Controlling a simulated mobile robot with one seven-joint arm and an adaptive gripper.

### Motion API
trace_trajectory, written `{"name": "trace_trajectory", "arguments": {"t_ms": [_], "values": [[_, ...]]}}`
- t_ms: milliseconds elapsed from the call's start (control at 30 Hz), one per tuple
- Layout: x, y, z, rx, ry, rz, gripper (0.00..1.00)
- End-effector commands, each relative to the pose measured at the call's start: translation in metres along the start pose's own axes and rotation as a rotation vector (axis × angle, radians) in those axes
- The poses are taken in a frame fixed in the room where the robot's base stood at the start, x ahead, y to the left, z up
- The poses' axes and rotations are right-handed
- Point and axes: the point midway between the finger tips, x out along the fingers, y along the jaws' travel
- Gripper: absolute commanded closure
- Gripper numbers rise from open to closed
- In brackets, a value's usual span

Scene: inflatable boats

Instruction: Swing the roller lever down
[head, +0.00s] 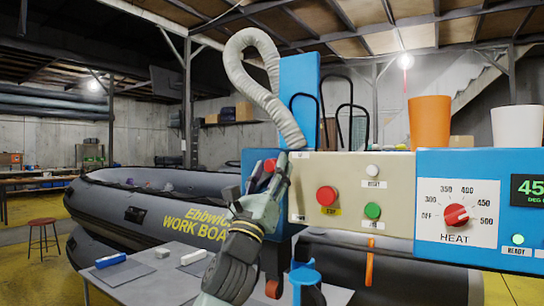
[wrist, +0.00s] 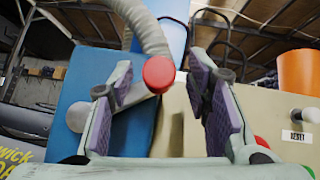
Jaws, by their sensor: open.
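The roller lever's round red knob (wrist: 158,73) shows in the wrist view between the two pads of my gripper (wrist: 163,92). Its grey shaft (wrist: 137,94) runs down to the left and passes behind the left finger. My gripper is open, with a visible gap between the knob and the right pad; I cannot tell whether the left finger touches the shaft. In the head view my gripper (head: 263,182) is at the left end of the machine, with the red knob (head: 270,165) showing at its fingers. Most of the lever is hidden there.
The beige panel right of the gripper carries a red stop button (head: 327,196), a green button (head: 372,210) and a white reset button (head: 373,171). A red heat dial (head: 456,215) is farther right. A grey hose (head: 262,85) rises behind. A grey table (head: 150,277) stands front left.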

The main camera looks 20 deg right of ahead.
Motion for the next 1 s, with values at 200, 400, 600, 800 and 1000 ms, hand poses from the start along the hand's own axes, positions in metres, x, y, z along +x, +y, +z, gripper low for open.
{"name": "trace_trajectory", "arguments": {"t_ms": [200,400,600,800,1000], "values": [[0.0166,0.0002,-0.0001,-0.001,0.001,0.001,0.56],[0.0168,0.0005,-0.0004,0.000,0.000,0.001,0.56],[0.0167,0.0004,-0.0004,-0.001,0.000,0.001,0.64],[0.0167,0.0007,-0.0004,-0.001,0.000,0.001,0.78],[0.0166,0.0015,-0.0003,0.000,0.000,0.003,0.91]]}}
